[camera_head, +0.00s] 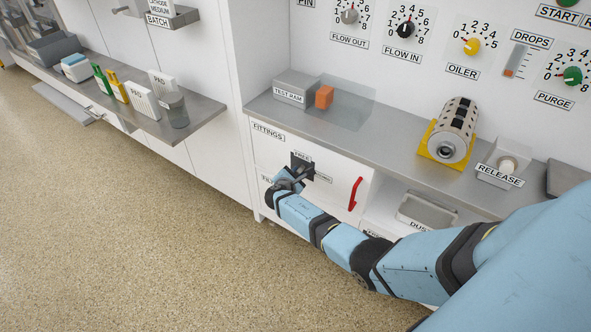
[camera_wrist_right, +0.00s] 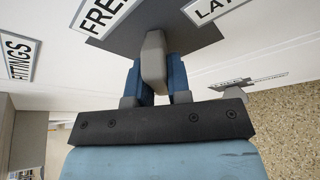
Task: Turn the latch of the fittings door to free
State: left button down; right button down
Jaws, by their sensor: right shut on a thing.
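The fittings door (camera_head: 335,185) is white, with a FITTINGS label (camera_head: 269,131) at its upper left and a red handle (camera_head: 355,193) at its right. It looks closed. My right gripper (camera_head: 298,173) is at the dark latch plate (camera_head: 301,162) on the door. In the right wrist view my right gripper (camera_wrist_right: 154,75) has its two blue fingers on either side of the grey latch lever (camera_wrist_right: 153,58), shut on it. A FREE label (camera_wrist_right: 104,14) and a partly cut-off LATCH label (camera_wrist_right: 211,8) sit beside the plate. My left gripper is in neither view.
Above the door is a grey counter (camera_head: 400,150) with a TEST RAM box (camera_head: 296,88), an orange block (camera_head: 324,97), a metal cylinder on a yellow base (camera_head: 452,130) and a RELEASE button (camera_head: 507,164). A DUST tray (camera_head: 427,211) is right of the door. The floor (camera_head: 130,240) at left is clear.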

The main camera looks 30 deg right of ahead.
jog(key=n+g+p, duration=0.1)
jog(key=n+g, duration=0.1)
jog(key=n, duration=0.1)
jog(key=shift+r+h, duration=0.1)
jog(key=shift+h, duration=0.2)
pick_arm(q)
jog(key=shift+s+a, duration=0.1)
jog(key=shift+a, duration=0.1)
pick_arm(e)
jog(key=shift+n+g, duration=0.4)
jog(key=shift+n, duration=0.2)
jog(key=c, duration=1.1)
grip_release()
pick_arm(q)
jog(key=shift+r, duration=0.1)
pick_arm(e)
jog(key=shift+o, duration=0.2)
